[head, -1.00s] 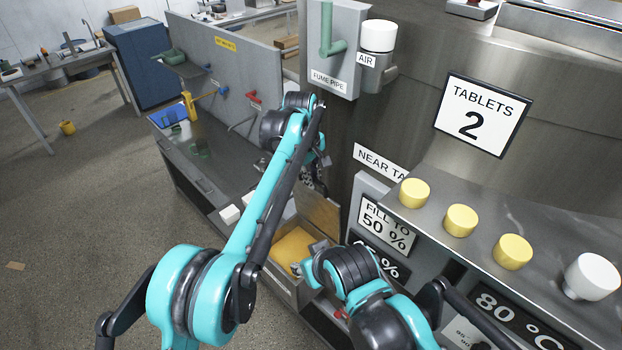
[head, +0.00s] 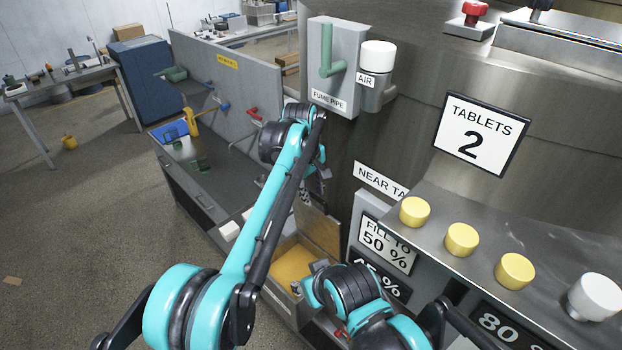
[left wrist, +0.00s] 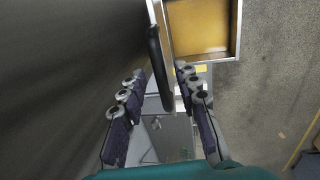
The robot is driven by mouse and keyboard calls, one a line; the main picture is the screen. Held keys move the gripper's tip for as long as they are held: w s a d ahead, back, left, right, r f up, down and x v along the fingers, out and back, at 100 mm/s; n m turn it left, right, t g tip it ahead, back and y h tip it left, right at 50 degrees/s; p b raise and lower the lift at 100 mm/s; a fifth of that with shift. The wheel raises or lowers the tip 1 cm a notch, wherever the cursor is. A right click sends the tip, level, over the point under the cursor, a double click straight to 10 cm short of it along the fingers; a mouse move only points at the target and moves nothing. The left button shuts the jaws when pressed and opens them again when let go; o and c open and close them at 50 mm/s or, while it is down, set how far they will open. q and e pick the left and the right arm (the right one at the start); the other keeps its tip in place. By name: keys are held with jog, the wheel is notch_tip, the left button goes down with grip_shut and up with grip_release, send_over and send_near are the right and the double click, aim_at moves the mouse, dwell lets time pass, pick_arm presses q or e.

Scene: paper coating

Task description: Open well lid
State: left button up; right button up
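The well (head: 273,285) is an open box with a yellow-orange inside, below my left gripper in the head view. Its lid (head: 318,228) stands upright along the well's right side. In the left wrist view the lid (left wrist: 163,12) is nearly edge-on, with a black handle (left wrist: 158,68) on its left face; the open well (left wrist: 237,30) is to its right. My left gripper (left wrist: 158,85) is open, its fingers on either side of the lid and handle. In the head view the left gripper (head: 314,184) is partly hidden by its arm. My right gripper is out of view.
A steel machine with a "TABLETS 2" sign (head: 478,134) and yellow knobs (head: 461,240) fills the right side. A fume pipe box (head: 338,70) is above the left gripper. A bench with a yellow tool (head: 191,122) is behind at left.

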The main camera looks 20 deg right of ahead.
pick_arm(q)
notch_tip(320, 180, up, 10)
jog(key=a, duration=0.1)
jog(key=shift+s+a, duration=0.2)
jog(key=shift+s, duration=0.1)
jog(key=shift+a, duration=0.1)
jog(key=s+a+f+m+t+b, duration=0.1)
jog(key=a+f+b, duration=0.4)
jog(key=a, duration=0.4)
jog(key=s+a+f+t+b, duration=0.1)
jog(key=a+f+b, duration=0.4)
jog(key=a, duration=0.4)
jog(key=s+a+f+m+t+b, duration=0.15)
jog(key=a+f+b, duration=0.35)
jog(key=a, duration=0.5)
jog(key=s+a+f+t+b, duration=0.1)
jog(key=s+a+f+b, duration=0.3)
jog(key=f, duration=0.5)
jog(key=s+a+f+m+t+y+b, duration=0.1)
jog(key=s+a+f+b, duration=0.4)
jog(key=s+a+f, duration=0.2)
jog(key=s+a+f+t+b, duration=0.1)
jog(key=s+a+f+b, duration=0.4)
jog(key=f, duration=0.7)
jog(key=shift+s+a+y, duration=0.3)
jog(key=shift+s+a, duration=0.4)
jog(key=shift+s, duration=0.35)
